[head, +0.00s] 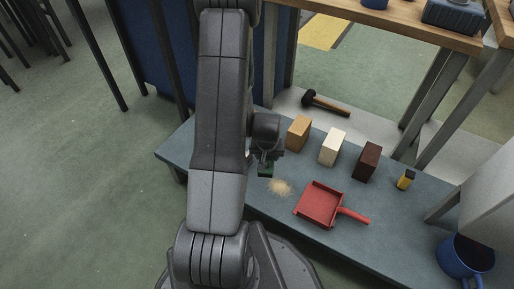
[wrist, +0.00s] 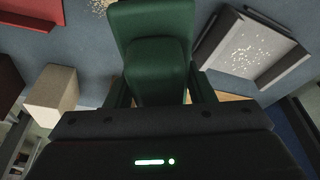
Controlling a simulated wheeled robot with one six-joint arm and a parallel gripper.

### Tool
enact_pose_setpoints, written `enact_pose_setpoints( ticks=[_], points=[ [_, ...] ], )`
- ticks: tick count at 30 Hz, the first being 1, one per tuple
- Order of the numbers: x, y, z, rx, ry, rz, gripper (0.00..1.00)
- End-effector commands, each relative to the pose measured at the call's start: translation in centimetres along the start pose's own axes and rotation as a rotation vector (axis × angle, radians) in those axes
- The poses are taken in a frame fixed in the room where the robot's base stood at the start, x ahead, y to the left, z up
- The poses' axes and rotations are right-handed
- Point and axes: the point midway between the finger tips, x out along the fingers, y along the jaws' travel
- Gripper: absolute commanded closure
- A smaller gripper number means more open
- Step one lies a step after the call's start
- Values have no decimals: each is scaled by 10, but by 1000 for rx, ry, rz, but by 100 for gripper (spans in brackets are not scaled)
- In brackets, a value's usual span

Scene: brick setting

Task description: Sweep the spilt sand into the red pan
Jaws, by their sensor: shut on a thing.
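My gripper (head: 267,158) is shut on a green brush-like tool (wrist: 152,50), which fills the middle of the wrist view. In the head view the tool (head: 266,170) is small and partly hidden by the gripper. The spilt sand (head: 280,187) lies in a small pale heap on the blue-grey bench top, just right of and nearer than the tool. A little of it shows at the top edge of the wrist view (wrist: 98,5). The red pan (head: 318,203) lies right of the sand, handle pointing right; its edge shows in the wrist view (wrist: 10,40). I cannot tell whether the tool touches the bench.
A grey tray (wrist: 283,72) with pale grains in it shows right in the wrist view. Behind the sand and pan stand tan (head: 299,133), cream (head: 333,146) and dark brown (head: 367,161) blocks. A yellow-black item (head: 405,180) and a mallet (head: 325,103) lie beyond; a blue mug (head: 465,257) is front right.

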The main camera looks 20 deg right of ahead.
Motion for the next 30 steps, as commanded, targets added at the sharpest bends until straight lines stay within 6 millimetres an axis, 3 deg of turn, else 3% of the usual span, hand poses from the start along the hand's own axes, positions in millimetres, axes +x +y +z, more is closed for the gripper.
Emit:
enact_pose_setpoints(
  ticks=[10, 22, 30],
  points=[
    [11, 5, 6, 9, 6, 3, 88],
    [50, 5, 17, 9, 6, 2, 88],
    [51, 5, 18, 9, 6, 2, 88]
  ],
)
